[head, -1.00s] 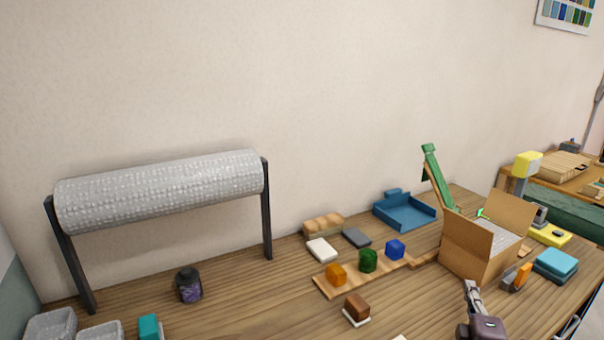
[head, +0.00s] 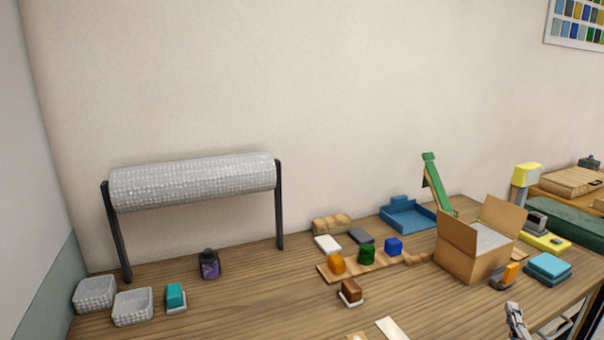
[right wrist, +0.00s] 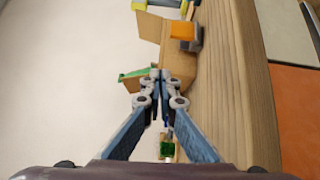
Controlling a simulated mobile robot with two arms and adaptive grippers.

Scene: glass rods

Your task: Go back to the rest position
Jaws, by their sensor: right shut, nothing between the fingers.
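My right gripper (head: 513,312) shows at the lower right edge of the head view, in front of the table edge and below the cardboard box. In the right wrist view its fingers (right wrist: 158,76) are together with nothing between them. The open cardboard box (head: 466,264) stands on the wooden table (head: 240,305), apart from the gripper in the head view. My left gripper is in neither view. No glass rod can be made out.
A bubble-wrap roll (head: 190,183) hangs on a dark stand at the left. The front middle is mostly bare.

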